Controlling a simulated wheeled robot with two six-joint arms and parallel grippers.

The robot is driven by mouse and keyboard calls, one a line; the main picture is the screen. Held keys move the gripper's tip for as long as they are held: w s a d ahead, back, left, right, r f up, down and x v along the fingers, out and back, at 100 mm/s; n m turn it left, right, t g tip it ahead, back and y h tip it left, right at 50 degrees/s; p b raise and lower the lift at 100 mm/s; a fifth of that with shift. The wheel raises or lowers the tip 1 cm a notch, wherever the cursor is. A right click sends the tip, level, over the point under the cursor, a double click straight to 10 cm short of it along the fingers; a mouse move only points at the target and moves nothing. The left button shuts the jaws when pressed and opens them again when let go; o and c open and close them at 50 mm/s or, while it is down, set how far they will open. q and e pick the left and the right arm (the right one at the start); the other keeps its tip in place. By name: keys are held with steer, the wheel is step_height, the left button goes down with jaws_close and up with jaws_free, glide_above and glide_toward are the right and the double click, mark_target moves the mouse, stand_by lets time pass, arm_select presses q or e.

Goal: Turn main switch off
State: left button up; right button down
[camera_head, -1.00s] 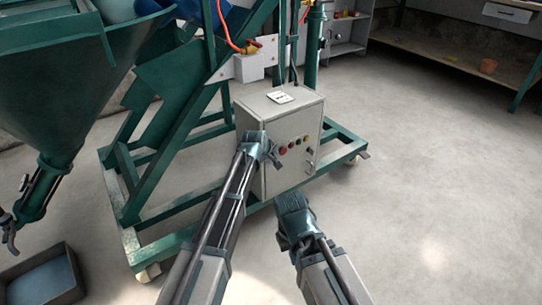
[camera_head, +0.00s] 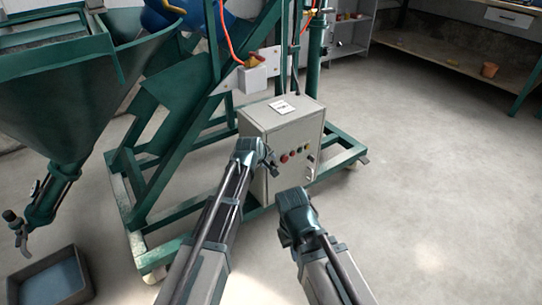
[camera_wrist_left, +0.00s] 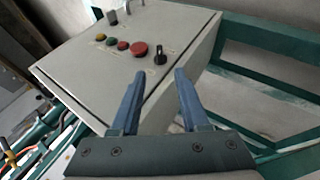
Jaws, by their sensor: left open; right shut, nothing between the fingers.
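The grey control box (camera_head: 255,125) stands on the green frame. Its front panel carries a row of buttons, with a large red button (camera_wrist_left: 139,49) and a black rotary knob (camera_wrist_left: 160,52) at the end of the row in the left wrist view. Which control is the main switch cannot be read. My left gripper (camera_head: 269,160) is at the panel's left edge; in the left wrist view its open fingers (camera_wrist_left: 160,74) point at the panel, with the knob just beyond the gap between them. My right gripper (camera_head: 294,204) is shut and empty, lower and in front of the box.
The green frame (camera_head: 330,165) on castors surrounds the box's base. A green hopper (camera_head: 60,105) hangs at the left, with a grey tray (camera_head: 52,278) on the floor below. Shelves (camera_head: 440,55) stand at the back. The floor at the right is clear.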

arm_select(q)
steer(key=p+v, duration=0.3)
steer(key=v, duration=0.2)
steer(key=shift+s+a+r, duration=0.15)
steer(key=shift+s+r, duration=0.1)
arm_select(e)
step_height(320, 180, up, 4)
steer(key=shift+r, duration=0.15)
